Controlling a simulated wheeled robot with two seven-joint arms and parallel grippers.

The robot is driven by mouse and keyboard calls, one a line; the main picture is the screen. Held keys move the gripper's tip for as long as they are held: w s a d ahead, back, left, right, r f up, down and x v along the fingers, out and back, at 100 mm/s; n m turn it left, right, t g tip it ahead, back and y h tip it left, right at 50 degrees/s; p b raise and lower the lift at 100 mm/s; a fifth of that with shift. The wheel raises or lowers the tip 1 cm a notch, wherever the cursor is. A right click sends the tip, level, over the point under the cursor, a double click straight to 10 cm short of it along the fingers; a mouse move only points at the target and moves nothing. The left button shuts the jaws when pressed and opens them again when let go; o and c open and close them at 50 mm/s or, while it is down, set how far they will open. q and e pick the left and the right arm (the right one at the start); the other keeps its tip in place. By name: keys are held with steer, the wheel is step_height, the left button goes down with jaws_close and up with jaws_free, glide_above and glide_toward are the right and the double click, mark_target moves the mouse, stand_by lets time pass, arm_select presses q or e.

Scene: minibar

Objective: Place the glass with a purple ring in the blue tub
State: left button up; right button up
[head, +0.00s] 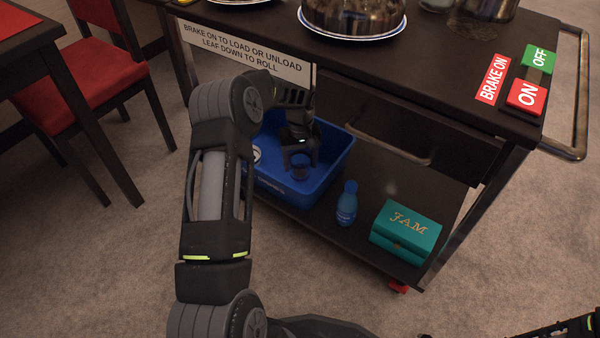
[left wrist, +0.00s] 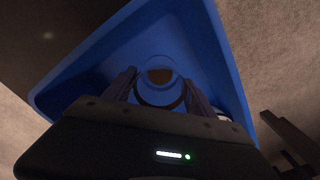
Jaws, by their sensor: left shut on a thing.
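The blue tub (head: 330,170) stands on the cart's lower shelf, and its walls surround the view from the left wrist (left wrist: 85,80). My left gripper (head: 300,158) reaches down inside the tub and is shut on a small clear glass (head: 300,173). In the left wrist view the glass (left wrist: 158,92) sits between the two fingers, with a brownish patch in its middle. The ring's colour cannot be made out. Whether the glass touches the tub floor is hard to tell.
A blue bottle (head: 347,203) and a teal box (head: 406,230) stand right of the tub on the lower shelf (head: 400,188). The cart's dark top (head: 440,60) overhangs the tub's back. A white round item (head: 257,154) lies at the tub's left. A red chair (head: 95,75) stands left.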

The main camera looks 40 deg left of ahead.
mark_target(300, 173)
arm_select(q)
step_height(300, 173, down, 5)
steer(key=shift+r+b, duration=0.1)
steer(key=shift+b, duration=0.85)
steer(key=shift+f, duration=0.25)
steer(key=o, duration=1.6)
steer(key=shift+r+p, duration=1.6)
steer(key=shift+r, duration=2.35)
